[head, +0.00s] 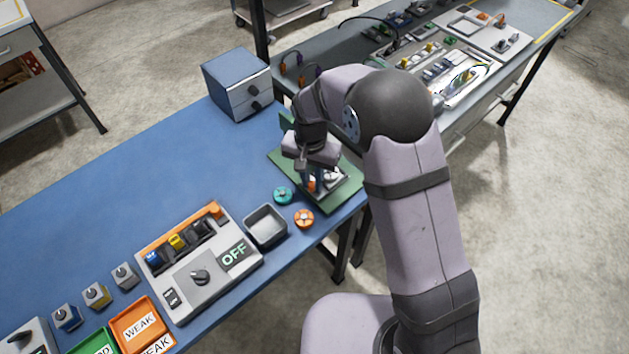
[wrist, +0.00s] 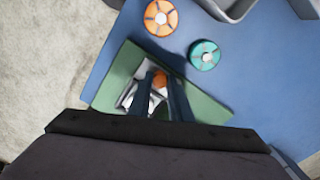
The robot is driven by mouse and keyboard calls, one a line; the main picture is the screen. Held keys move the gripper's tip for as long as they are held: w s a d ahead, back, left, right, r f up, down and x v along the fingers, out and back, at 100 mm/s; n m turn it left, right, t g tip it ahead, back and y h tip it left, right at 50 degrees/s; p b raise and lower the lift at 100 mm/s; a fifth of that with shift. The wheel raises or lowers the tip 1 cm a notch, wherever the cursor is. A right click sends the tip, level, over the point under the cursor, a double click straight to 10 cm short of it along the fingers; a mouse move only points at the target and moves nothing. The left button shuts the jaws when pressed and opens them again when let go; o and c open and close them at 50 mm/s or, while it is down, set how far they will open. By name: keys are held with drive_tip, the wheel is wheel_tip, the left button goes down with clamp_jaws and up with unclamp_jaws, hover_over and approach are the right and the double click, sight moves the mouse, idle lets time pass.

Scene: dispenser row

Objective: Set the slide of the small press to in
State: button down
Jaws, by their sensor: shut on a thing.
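The small press (head: 333,181) is a grey and white device on a green board (head: 345,200) near the table's front edge. In the wrist view its pale body (wrist: 128,97) is partly hidden behind my fingers. My gripper (head: 312,183) points down over the press, with its fingers shut around an orange part, apparently the slide's knob (wrist: 160,77). The wrist view shows both fingers of my gripper (wrist: 162,88) on either side of that orange part. The slide's track and its markings are hidden, so I cannot tell its position.
A teal round piece (head: 283,195) and an orange round piece (head: 304,218) lie left of the board. A grey tray (head: 265,226) and a switch panel reading OFF (head: 200,285) stand further left. A drawer box (head: 237,84) is behind. Blue table left of it is clear.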

drive_tip(key=c, duration=1.9)
unclamp_jaws()
drive_tip(key=shift+r+b, duration=1.2)
drive_tip(key=shift+r, duration=2.5)
